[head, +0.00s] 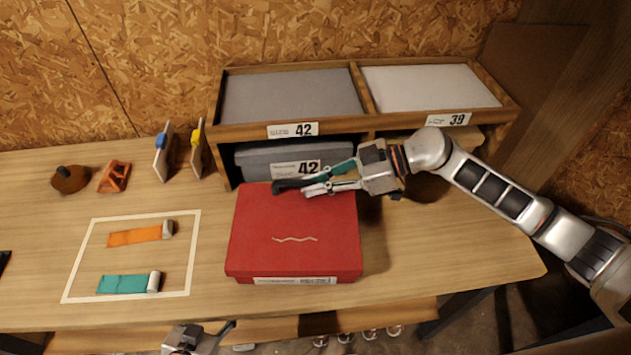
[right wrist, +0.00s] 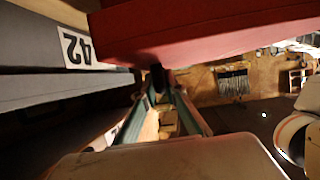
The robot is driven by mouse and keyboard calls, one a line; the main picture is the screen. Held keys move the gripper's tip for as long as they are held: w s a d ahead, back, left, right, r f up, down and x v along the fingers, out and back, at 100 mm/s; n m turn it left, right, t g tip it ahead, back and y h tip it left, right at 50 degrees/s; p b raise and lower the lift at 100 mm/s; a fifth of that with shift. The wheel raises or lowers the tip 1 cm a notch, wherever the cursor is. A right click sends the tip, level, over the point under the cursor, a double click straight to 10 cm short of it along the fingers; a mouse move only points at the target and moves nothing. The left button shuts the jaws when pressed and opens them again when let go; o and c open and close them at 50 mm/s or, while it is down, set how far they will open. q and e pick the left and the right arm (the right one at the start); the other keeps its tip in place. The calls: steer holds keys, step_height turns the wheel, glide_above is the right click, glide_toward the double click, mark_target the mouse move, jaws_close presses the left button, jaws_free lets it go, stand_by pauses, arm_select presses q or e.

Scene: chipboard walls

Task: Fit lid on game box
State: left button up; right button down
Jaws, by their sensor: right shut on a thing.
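The red game box lid (head: 295,225) shows from above with a pale wavy line on its top, at the table's middle. A white label strip shows along its front bottom edge. Whether a box base is under it is hidden. My right gripper (head: 290,187) reaches in from the right and is shut on the lid's back edge. In the right wrist view the red lid (right wrist: 210,30) spreads above the closed fingers (right wrist: 160,78). My left gripper (head: 222,330) shows only partly at the bottom edge, in front of the table, and its opening is unclear.
Behind stands a wooden shelf (head: 390,119) with grey and white boxes; a grey box (head: 265,160) marked 42 sits below, close behind the lid. Orange (head: 135,236) and teal (head: 122,284) strips lie in a pale outlined rectangle at left. The table right of the lid is clear.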

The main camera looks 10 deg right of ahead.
steer(key=shift+f, duration=0.55)
steer(key=c, duration=2)
jaws_free()
steer(key=shift+s+d+r, duration=0.1)
steer(key=shift+s, duration=0.05)
steer(key=v, duration=0.7)
steer(key=shift+d+r, duration=0.2)
steer(key=shift+d, duration=0.15)
arm_select(q)
steer(key=shift+w+a+r, duration=0.1)
steer(key=shift+w, duration=0.2)
